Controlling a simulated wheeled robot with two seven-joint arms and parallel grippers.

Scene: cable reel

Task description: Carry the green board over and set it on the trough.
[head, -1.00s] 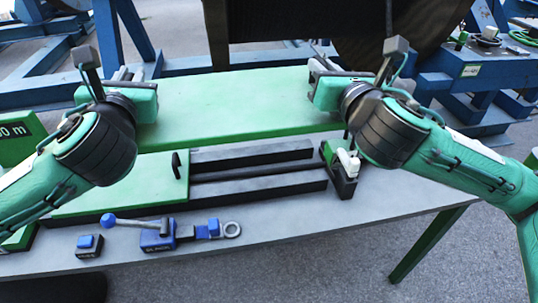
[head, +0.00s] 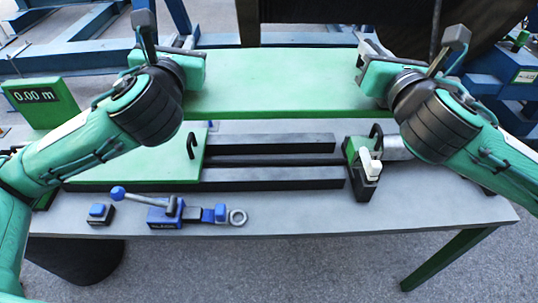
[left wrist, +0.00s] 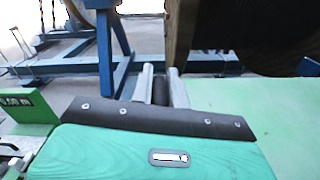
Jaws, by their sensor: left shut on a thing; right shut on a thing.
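The green board (head: 275,85) is a long flat panel held level between my two grippers, behind and above the trough in the head view. My left gripper (head: 190,45) is shut on its left end. My right gripper (head: 370,50) is shut on its right end. The trough (head: 275,160) has two dark rails with grey tops on the table, with a groove between them. A green cover with a black handle (head: 192,146) lies over its left part. In the left wrist view the board (left wrist: 255,115) spreads out to the right beyond my left gripper (left wrist: 160,85).
The grey table (head: 300,212) carries a blue lever tool with a ring (head: 180,212), a small blue-topped block (head: 99,213) and a green-and-black clamp (head: 362,165). A display reading 0.00 m (head: 40,100) stands at left. A large dark reel (head: 345,10) is behind the board.

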